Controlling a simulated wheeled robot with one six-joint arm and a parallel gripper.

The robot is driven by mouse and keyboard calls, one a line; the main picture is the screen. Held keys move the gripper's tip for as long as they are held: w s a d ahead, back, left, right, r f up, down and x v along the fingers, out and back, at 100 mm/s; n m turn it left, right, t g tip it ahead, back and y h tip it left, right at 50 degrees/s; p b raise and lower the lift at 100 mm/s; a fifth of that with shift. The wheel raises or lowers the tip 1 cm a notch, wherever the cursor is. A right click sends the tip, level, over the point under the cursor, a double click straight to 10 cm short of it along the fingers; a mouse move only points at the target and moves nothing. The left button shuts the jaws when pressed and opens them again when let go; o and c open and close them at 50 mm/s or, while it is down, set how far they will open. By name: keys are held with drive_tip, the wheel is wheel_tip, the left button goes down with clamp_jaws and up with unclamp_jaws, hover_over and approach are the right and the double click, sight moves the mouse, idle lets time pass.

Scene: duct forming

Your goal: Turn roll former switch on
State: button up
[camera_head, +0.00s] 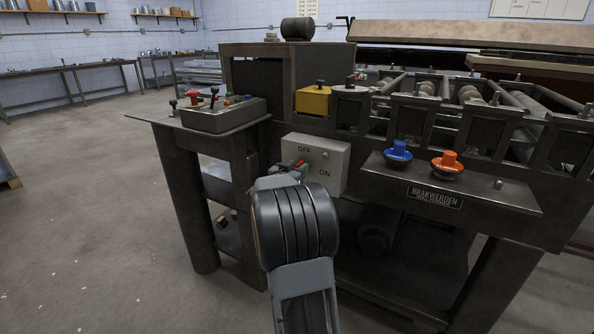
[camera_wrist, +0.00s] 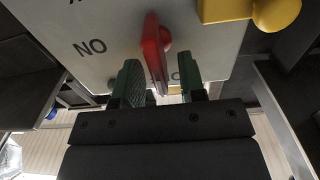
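The light grey switch box (camera_head: 332,160) is on the front of the machine, with OFF above and ON at lower right. It fills the upper wrist view (camera_wrist: 105,25), where ON appears upside down. The red switch lever (camera_wrist: 155,45) points down in that view, away from the ON label; a bit of red shows in the head view (camera_head: 298,163). My gripper (camera_wrist: 160,80) is open, its two green-grey fingers on either side of the lever, with gaps visible. In the head view my gripper (camera_head: 290,168) covers the box's left part.
A control panel (camera_head: 222,115) with buttons stands at left. A blue knob (camera_head: 399,151) and an orange knob (camera_head: 448,161) sit on a ledge right of the box.

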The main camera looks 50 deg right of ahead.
drive_tip(key=shift+c, duration=0.2)
clamp_jaws()
idle(0.3)
drive_tip(key=shift+s+d+f+m+b, duration=0.1)
drive_tip(key=shift+s+f+m+b, duration=0.15)
drive_tip(key=shift+m+b, duration=1.9)
drive_tip(key=shift+s+d+f+m+b, duration=0.1)
drive_tip(key=shift+s+f+m+b, duration=0.2)
drive_tip(key=shift+m, duration=3.55)
drive_tip(key=shift+s+f+m+b, duration=0.2)
drive_tip(key=shift+m+b, duration=1.2)
drive_tip(key=shift+m, duration=1.6)
